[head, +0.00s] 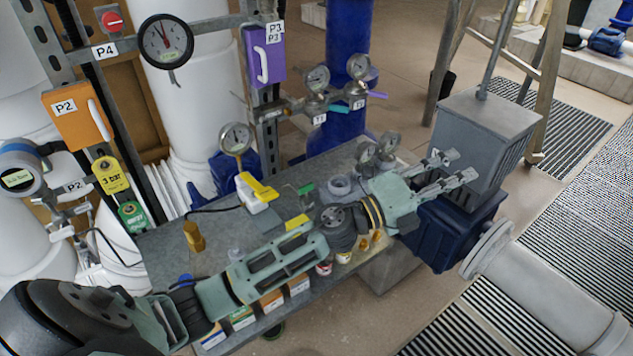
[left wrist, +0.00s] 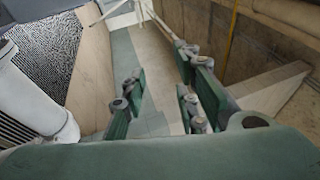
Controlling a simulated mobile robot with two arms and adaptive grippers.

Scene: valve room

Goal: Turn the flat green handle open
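A small flat green handle (head: 305,188) shows on the grey workbench (head: 218,240), near its back middle, just left of my left forearm in the head view. It is too small to tell how it is turned. My left gripper (head: 455,169) reaches past the bench's right end, in front of a grey box, well to the right of the green handle. Its fingers are apart and empty. In the left wrist view the open gripper (left wrist: 163,98) has nothing between its fingers, and the green handle does not show. My right gripper is not in view.
A white valve with a yellow handle (head: 258,187) stands left of the green handle. Gauges, a yellow piece (head: 296,222) and small bottles are around my left arm. The grey box (head: 483,140) stands on a dark blue crate (head: 440,235). A pale pipe (head: 550,295) lies at lower right.

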